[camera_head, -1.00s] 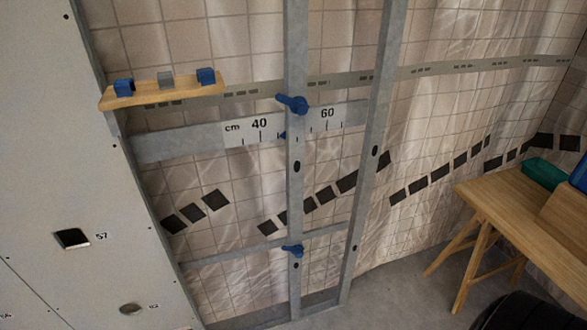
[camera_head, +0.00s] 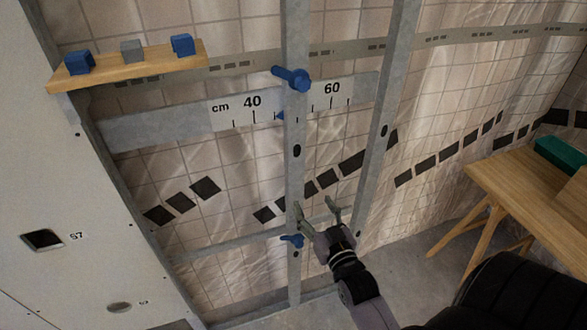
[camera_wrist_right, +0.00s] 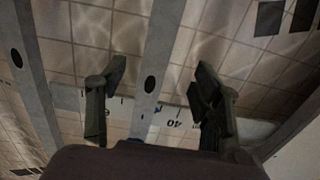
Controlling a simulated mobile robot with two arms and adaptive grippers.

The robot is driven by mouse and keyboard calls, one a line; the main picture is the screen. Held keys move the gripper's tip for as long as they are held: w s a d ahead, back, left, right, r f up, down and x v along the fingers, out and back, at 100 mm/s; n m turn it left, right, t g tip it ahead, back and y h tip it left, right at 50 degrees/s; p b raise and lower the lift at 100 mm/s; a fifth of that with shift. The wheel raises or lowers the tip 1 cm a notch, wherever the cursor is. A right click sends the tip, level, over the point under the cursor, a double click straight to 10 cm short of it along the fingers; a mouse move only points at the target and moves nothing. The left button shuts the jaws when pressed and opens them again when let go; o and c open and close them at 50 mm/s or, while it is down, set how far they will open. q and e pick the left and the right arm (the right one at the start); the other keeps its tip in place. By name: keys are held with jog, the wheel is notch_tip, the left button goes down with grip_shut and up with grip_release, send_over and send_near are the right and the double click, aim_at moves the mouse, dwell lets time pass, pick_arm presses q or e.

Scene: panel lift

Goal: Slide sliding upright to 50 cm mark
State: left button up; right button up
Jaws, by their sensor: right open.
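The sliding upright (camera_head: 296,165) is a grey metal stud with a blue upper clamp handle (camera_head: 291,77) and a blue lower one (camera_head: 291,240). Its blue pointer (camera_head: 279,116) sits between the 40 and 60 labels of the cm scale (camera_head: 228,112), a little nearer 40. My right gripper (camera_head: 316,207) is open near the lower handle; one finger overlaps the upright in the head view. In the right wrist view the upright (camera_wrist_right: 160,50) shows between the spread fingers (camera_wrist_right: 162,76); contact cannot be told. My left gripper is out of view.
Another grey upright (camera_head: 382,140) stands to the right. A wooden table (camera_head: 510,185) with a green box (camera_head: 562,153) stands at right.

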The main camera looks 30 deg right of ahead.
aim_at(298, 176)
jog(key=p+x, duration=0.1)
jog(key=x, duration=1.4)
jog(key=shift+w+p, duration=0.2)
jog(key=shift+p, duration=0.1)
jog(key=shift+c, duration=0.6)
grip_shut()
